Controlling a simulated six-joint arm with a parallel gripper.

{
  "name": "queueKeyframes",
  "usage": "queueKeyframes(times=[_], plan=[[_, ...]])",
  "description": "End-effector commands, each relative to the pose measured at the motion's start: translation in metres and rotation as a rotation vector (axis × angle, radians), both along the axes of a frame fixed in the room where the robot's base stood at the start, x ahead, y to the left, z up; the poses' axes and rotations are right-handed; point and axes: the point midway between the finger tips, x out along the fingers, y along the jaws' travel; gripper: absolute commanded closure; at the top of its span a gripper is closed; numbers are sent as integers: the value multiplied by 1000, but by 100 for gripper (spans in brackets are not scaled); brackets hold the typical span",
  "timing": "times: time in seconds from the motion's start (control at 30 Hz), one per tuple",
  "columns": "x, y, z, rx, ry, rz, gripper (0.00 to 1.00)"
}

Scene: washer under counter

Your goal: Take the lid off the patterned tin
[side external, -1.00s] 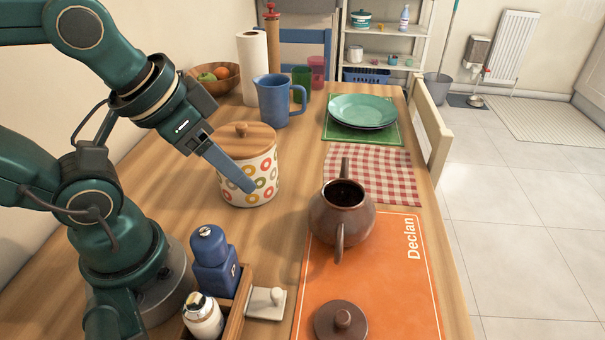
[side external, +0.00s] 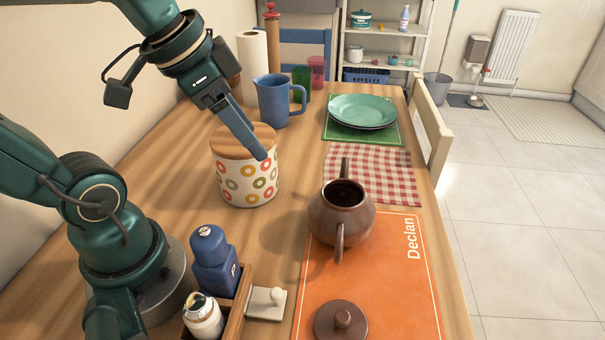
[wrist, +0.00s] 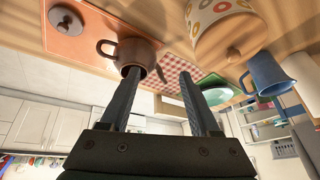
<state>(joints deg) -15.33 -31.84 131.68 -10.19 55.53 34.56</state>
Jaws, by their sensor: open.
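The patterned tin (side external: 247,184) stands upright on the wooden table, white with coloured rings. Its round wooden lid (side external: 230,146) sits on top; the lid's knob is hidden behind my gripper in the side view. My gripper (side external: 259,154) angles down across the lid from the upper left, and nothing shows between its fingers. In the wrist view the two fingers (wrist: 163,80) are spread apart, with the tin (wrist: 212,18) at the upper right, outside them. I cannot tell whether a finger touches the lid.
A blue jug (side external: 272,102) stands close behind the tin, by a paper roll (side external: 252,66). A brown teapot (side external: 341,212) is to the right, its lid (side external: 341,320) on the orange mat (side external: 385,270). A blue grinder (side external: 213,262) stands in front. Table left of the tin is clear.

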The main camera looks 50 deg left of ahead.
Motion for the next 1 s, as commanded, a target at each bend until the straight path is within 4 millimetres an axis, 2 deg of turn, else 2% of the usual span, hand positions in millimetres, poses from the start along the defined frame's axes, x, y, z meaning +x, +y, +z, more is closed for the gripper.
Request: queueKeyframes(times=[0.2,0.3,0.4,0.57,1.0], plan=[[27,60,6,-25,32,112,37],[30,88,4,-52,44,197,37],[28,107,1,-74,55,278,37],[24,118,-6,-86,67,327,37],[41,119,-47,-86,70,326,37]])
